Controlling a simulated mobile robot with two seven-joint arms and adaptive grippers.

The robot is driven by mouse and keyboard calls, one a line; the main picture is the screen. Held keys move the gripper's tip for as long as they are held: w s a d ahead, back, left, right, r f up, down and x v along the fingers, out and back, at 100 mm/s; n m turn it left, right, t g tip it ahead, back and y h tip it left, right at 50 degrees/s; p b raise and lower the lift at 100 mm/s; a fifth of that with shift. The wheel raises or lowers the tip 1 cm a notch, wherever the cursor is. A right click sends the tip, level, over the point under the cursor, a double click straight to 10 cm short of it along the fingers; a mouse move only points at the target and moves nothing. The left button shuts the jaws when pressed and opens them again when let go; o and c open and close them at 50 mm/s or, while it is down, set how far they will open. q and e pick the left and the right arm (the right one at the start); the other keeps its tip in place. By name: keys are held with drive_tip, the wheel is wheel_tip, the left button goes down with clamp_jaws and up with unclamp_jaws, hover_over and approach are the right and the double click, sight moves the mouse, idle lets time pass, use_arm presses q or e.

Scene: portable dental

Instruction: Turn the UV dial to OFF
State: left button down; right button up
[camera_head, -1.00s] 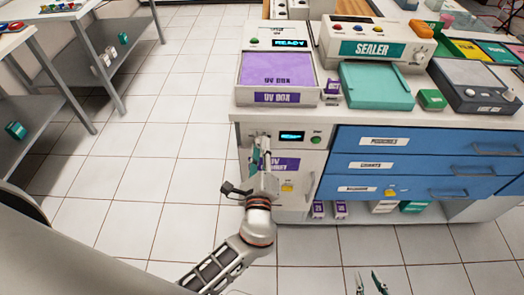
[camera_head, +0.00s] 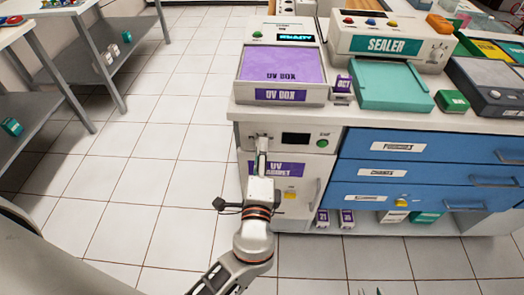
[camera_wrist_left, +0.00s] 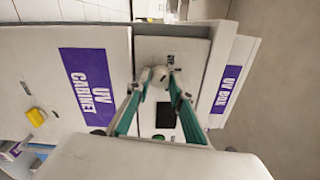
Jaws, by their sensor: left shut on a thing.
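The UV cabinet (camera_head: 305,170) stands under the counter, with a purple label that also shows in the left wrist view (camera_wrist_left: 88,85). Its top panel has a small grey dial (camera_wrist_left: 160,77), a dark display (camera_head: 295,139) and a green button (camera_head: 322,143). My left gripper (camera_wrist_left: 160,80) is shut on the dial, with a green-sided finger on either side. In the head view the gripper (camera_head: 263,143) mostly hides the dial. The dial's pointer and markings are too small to read. Only the tips of my right gripper (camera_head: 370,291) show at the bottom edge, apart and with nothing visible between them.
The UV box (camera_head: 284,90) sits on the counter above, beside the sealer (camera_head: 390,42) and a teal tray (camera_head: 388,85). Blue drawers (camera_head: 420,160) with handles are right of the cabinet. The tiled floor (camera_head: 150,170) at left is clear.

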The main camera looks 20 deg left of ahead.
idle(0.3)
use_arm(q)
drive_tip(key=c, duration=1.8)
unclamp_jaws()
drive_tip(key=shift+o, duration=0.2)
